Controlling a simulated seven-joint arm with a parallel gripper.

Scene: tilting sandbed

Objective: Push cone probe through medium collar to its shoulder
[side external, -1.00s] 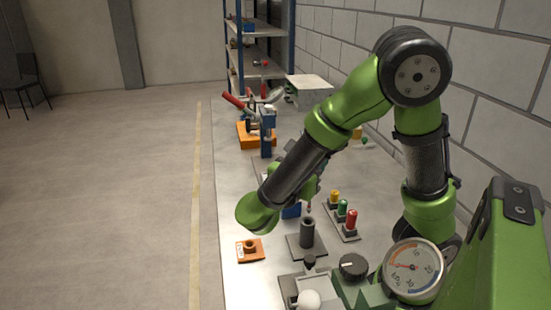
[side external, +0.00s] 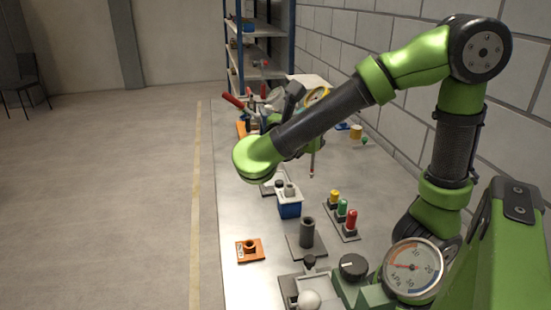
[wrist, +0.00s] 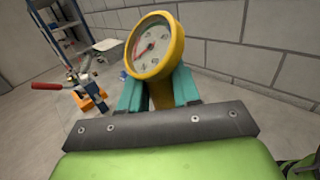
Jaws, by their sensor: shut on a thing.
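My gripper (wrist: 160,94) is shut on the cone probe, a yellow-rimmed dial gauge (wrist: 151,47) held between teal fingers. In the side view the gauge (side external: 317,95) shows behind my forearm. A thin shaft with a reddish tip (side external: 312,166) hangs below, apart from the table. My fingers are hidden there. An orange plate with a raised ring (side external: 249,248) lies at the front left of the table. A dark grey tube (side external: 307,232) stands upright on a flat base to its right. I cannot tell which piece is the medium collar.
A blue box (side external: 289,208) with grey pieces on top stands behind the tube. Yellow, green and red pegs (side external: 343,209) stand to the right. A pressure gauge (side external: 413,267) and black knob (side external: 353,267) are in front. Red-handled equipment (wrist: 48,86) stands at the back left.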

